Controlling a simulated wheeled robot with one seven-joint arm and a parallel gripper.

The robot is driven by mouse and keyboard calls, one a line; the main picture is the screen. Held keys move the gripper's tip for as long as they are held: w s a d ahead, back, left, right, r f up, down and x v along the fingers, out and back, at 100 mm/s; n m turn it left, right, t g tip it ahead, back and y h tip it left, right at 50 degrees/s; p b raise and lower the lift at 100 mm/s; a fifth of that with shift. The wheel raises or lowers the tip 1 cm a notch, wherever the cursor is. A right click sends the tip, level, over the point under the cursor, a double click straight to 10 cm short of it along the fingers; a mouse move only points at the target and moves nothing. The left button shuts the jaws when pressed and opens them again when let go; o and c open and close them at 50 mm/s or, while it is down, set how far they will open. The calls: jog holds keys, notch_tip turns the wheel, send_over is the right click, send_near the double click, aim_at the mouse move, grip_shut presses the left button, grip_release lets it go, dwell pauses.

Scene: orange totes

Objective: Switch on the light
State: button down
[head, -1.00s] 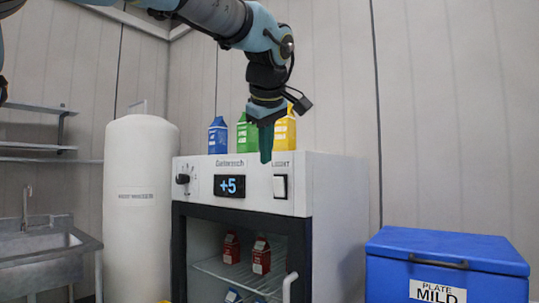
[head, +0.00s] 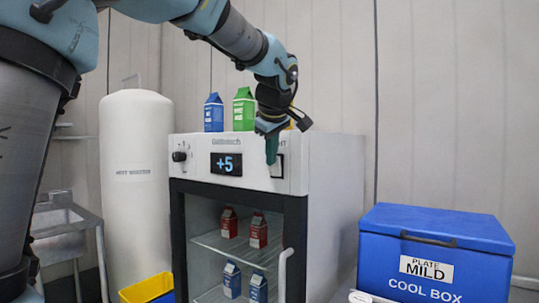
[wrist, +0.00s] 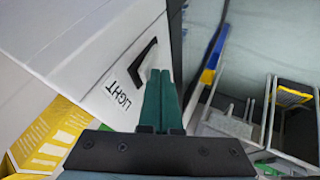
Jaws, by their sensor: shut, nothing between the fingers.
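The white refrigerator (head: 330,190) has a front panel with a knob, a "+5" display and the light switch. The switch (head: 279,167) is a white rocker in a dark frame at the panel's right, partly hidden by my gripper. My gripper (head: 271,160) is shut and empty, pointing down just in front of the switch. In the wrist view, the closed green fingers (wrist: 160,85) overlap the switch's lower right part. The switch's dark frame corner (wrist: 145,55) and the LIGHT label (wrist: 122,98) show beside them. I cannot tell whether the fingertips touch the rocker.
Blue (head: 213,115) and green (head: 244,110) cartons stand on the refrigerator; a yellow carton (wrist: 45,140) is near the gripper. Red and blue cartons sit inside behind the door (head: 240,195). A blue cool box (head: 440,225) is at right, a white tank (head: 135,180) at left.

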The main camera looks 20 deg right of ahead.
jog(key=shift+w+d+r+y+p, duration=0.15)
jog(key=shift+w+d+y+p, duration=0.2)
jog(key=shift+p, duration=0.8)
jog(key=shift+s, duration=0.15)
jog(key=shift+r+p, duration=0.45)
jog(key=shift+r, duration=0.35)
